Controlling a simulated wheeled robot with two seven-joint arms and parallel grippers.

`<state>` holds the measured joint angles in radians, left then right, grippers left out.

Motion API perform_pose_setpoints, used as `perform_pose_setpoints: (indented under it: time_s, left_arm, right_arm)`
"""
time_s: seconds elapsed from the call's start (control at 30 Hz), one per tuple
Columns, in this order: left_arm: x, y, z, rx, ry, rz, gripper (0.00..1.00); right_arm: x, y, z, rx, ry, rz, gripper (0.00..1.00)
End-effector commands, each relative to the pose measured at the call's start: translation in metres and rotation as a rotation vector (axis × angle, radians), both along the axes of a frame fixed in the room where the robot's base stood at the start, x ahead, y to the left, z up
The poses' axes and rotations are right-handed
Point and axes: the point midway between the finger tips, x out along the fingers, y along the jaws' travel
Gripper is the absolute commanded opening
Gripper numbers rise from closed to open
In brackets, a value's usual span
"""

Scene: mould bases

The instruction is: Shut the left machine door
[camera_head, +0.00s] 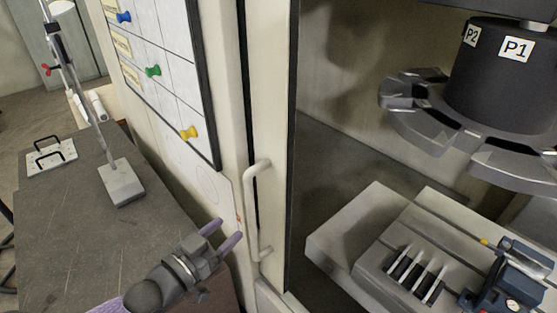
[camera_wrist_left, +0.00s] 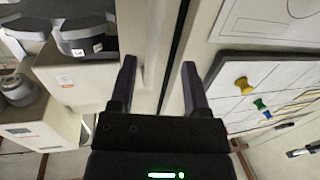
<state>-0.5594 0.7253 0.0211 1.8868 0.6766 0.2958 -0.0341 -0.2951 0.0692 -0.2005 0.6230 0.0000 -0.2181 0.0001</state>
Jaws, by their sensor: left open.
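The left machine door (camera_head: 269,110) is a cream panel with a dark edge, beside the machine's opening, and the interior shows to its right. Its pale bar handle (camera_head: 253,210) stands upright on the panel. My left gripper (camera_head: 226,232) is open, its two purple-grey fingers pointing toward the handle from the lower left, apart from it. In the left wrist view the open left gripper (camera_wrist_left: 159,63) faces the panel, with a pale upright bar that looks like the handle (camera_wrist_left: 150,45) ahead between the fingers. My right gripper is not in view.
Inside the machine are a dark tool carousel (camera_head: 430,115) and a grey slotted table (camera_head: 345,235) with a vise (camera_head: 505,280). A board (camera_head: 180,85) with coloured pins hangs left of the door. A dark bench (camera_head: 75,220) with a stand (camera_head: 122,185) lies at left.

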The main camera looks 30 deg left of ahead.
Motion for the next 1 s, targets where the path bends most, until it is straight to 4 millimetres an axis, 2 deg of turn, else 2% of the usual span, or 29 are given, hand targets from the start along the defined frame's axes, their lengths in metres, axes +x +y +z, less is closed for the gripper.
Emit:
perform_pose_setpoints:
  time_s: [0.03,0.13,0.4,0.53,0.7,0.9,0.93,1.0]
  left_arm:
    - [0.002,-0.001,0.006,-0.004,-0.007,-0.004,0.61]
    - [0.014,-0.004,0.005,-0.006,-0.013,-0.005,0.61]
    - [0.071,-0.015,0.003,-0.005,-0.012,-0.004,0.61]
    - [0.088,-0.018,0.002,-0.005,-0.009,-0.004,0.61]
    - [0.097,-0.021,0.002,-0.004,-0.007,-0.004,0.61]
    - [0.098,-0.021,0.002,-0.003,-0.006,-0.004,0.61]
    - [0.098,-0.021,0.002,-0.003,-0.006,-0.004,0.59]
    - [0.097,-0.021,0.002,-0.003,-0.006,-0.004,0.44]
  right_arm:
    - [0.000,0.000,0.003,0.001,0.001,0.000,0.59]
    - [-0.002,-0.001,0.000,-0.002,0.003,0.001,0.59]
    - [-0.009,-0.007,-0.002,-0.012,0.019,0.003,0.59]
    - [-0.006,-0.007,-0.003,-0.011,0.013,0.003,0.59]
    - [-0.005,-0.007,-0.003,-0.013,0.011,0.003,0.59]
    - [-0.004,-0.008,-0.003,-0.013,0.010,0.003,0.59]
    - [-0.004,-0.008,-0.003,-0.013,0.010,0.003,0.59]
    - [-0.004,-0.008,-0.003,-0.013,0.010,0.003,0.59]
